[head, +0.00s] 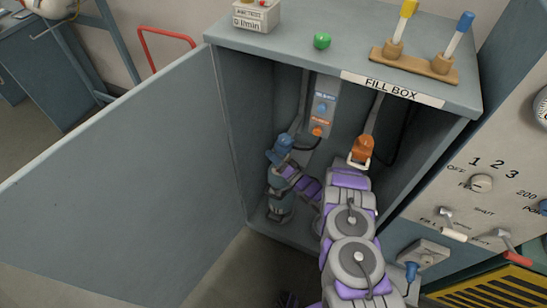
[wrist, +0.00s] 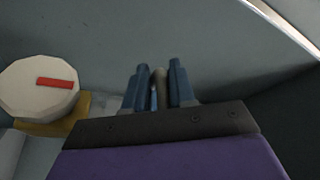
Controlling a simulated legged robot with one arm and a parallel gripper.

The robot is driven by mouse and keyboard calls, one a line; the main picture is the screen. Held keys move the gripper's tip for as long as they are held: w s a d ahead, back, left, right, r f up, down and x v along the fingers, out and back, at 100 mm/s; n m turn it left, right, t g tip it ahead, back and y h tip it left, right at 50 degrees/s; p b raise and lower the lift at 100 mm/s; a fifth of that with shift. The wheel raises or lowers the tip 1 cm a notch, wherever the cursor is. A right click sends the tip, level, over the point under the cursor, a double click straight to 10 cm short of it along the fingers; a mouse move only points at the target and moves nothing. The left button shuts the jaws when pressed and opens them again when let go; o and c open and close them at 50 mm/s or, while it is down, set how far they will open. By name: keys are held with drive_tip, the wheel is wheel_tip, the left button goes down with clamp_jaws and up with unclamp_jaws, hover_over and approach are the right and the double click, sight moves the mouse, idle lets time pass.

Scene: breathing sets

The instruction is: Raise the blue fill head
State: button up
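The blue fill head (head: 284,146) is inside the open fill box at the left, on its hose, above a grey-and-blue cylinder (head: 280,198). My purple and grey arm reaches into the box and bends left, its end close to the blue fill head. My gripper (wrist: 160,82) shows in the wrist view as two blue-grey uprights with a narrow tan piece and a blue sliver between them. I cannot tell whether they close on it. My own arm partly hides this place in the head view. The orange fill head (head: 363,150) hangs at the right.
The fill box door (head: 130,180) stands wide open to the left. A panel with knobs and levers (head: 480,185) is on the right. A white round knob with a red bar (wrist: 38,88) is left of my gripper.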

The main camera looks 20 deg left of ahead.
drive_tip(key=shift+d+r, duration=0.15)
drive_tip(key=shift+d, duration=0.55)
clamp_jaws()
drive_tip(key=shift+a, duration=0.15)
drive_tip(key=shift+r, duration=0.1)
wheel_tip(320, 180, up, 14)
drive_tip(key=p, duration=0.6)
drive_tip(key=shift+w+a, duration=0.1)
unclamp_jaws()
drive_tip(key=shift+a+f, duration=0.15)
drive_tip(key=shift+f, duration=0.05)
drive_tip(key=shift+a+f, duration=0.15)
drive_tip(key=shift+f, duration=0.05)
